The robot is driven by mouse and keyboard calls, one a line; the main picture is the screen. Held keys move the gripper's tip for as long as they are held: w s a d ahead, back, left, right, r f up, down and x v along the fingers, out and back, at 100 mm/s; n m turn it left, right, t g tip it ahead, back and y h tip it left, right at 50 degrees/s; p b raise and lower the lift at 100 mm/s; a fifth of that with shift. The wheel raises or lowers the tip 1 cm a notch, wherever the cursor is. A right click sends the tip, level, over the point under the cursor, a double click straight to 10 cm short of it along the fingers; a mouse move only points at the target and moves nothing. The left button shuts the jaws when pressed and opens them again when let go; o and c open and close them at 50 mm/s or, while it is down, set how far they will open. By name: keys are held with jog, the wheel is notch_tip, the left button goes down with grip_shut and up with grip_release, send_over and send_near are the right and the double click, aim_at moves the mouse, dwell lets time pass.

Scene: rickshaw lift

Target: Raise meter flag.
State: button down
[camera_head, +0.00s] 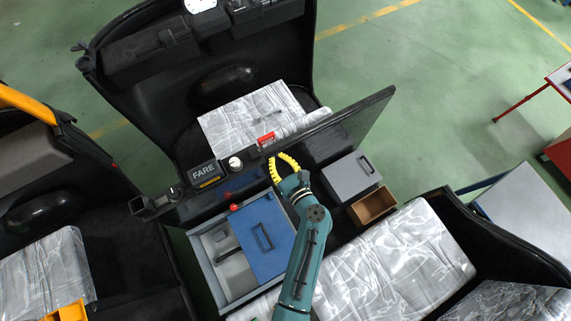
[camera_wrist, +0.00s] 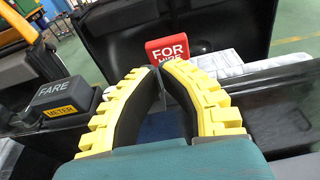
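The meter flag is a small red plate reading "FOR HIRE" (camera_wrist: 168,47). It stands upright behind my fingertips in the wrist view, its lower edge partly covered by them. In the head view the red flag (camera_head: 266,139) is at the dashboard's top edge, just beyond my gripper (camera_head: 275,157). A black meter box marked "FARE" (camera_head: 206,174) is left of it; in the wrist view it (camera_wrist: 60,98) also carries a yellow "METER" label. My gripper (camera_wrist: 153,71) has yellow ribbed fingers, partly open with a narrow gap at the tips. Nothing shows between them.
A white knob (camera_head: 235,163) sits between meter box and flag. A dark panel (camera_head: 345,125) extends right of the flag. Below are a blue-lidded box (camera_head: 266,232), a grey-lidded box (camera_head: 352,176) and an open brown bin (camera_head: 373,206). A silver-covered seat (camera_head: 250,115) lies behind.

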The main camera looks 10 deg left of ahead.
jog(key=s+d+r, duration=0.1)
jog(key=s+r, duration=0.1)
jog(key=s+d+r, duration=0.1)
jog(key=r, duration=0.1)
jog(key=shift+s+d, duration=0.25)
jog(key=shift+d, duration=0.1)
